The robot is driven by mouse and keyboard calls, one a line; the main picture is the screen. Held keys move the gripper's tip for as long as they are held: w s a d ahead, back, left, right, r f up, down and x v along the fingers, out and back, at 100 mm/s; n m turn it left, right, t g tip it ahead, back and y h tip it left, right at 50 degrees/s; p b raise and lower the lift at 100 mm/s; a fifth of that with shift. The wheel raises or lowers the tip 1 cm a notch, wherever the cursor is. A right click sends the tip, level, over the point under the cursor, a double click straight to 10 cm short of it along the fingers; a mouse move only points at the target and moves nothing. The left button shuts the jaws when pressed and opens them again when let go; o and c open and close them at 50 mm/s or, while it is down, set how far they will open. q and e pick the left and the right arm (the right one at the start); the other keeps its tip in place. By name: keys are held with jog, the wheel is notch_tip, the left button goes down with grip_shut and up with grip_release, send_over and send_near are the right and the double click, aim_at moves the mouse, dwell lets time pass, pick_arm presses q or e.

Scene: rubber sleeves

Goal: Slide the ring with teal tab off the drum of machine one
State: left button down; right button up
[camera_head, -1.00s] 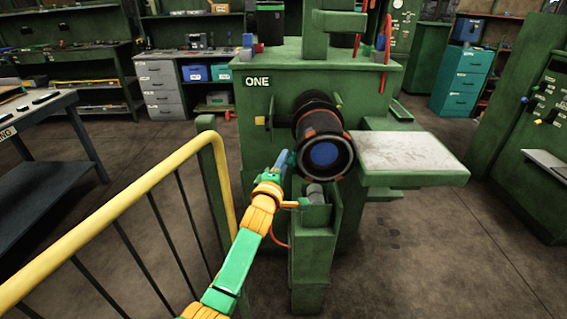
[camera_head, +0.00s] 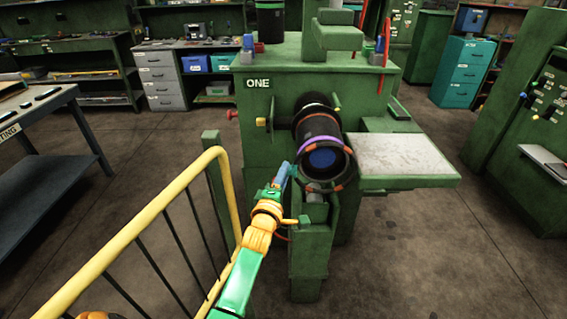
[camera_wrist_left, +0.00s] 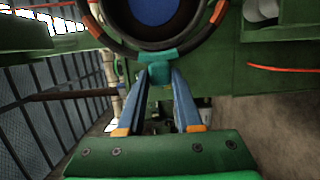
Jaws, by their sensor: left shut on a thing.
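Machine one (camera_head: 262,125) carries a black drum (camera_head: 322,128) with a blue end face (camera_head: 322,158), pointing toward me. A dark ring with orange patches (camera_head: 345,184) sits at the drum's front end, its lower arc showing below the end face. Whether its upper part is clear of the drum I cannot tell. In the left wrist view its teal tab (camera_wrist_left: 160,73) is pinched between the fingertips of my left gripper (camera_wrist_left: 162,80). In the head view my left gripper (camera_head: 284,174) is at the drum's lower left. A purple ring (camera_head: 320,142) is around the drum farther back. My right gripper is out of view.
A yellow railing (camera_head: 150,215) stands left of my arm. A green post (camera_head: 313,240) rises below the drum. A pale-topped side table (camera_head: 405,155) is right of the drum. Open floor (camera_head: 420,250) lies at lower right.

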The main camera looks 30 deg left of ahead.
pick_arm(q)
jog(key=p+v, duration=0.1)
jog(key=v, duration=0.1)
jog(key=d+p+v, duration=0.1)
jog(key=v, duration=0.1)
jog(key=shift+s+d+r, duration=0.1)
jog(key=shift+s+r, duration=0.05)
jog(key=shift+s+d+p, duration=0.45)
jog(key=shift+s+p, duration=0.1)
jog(key=shift+s, duration=0.2)
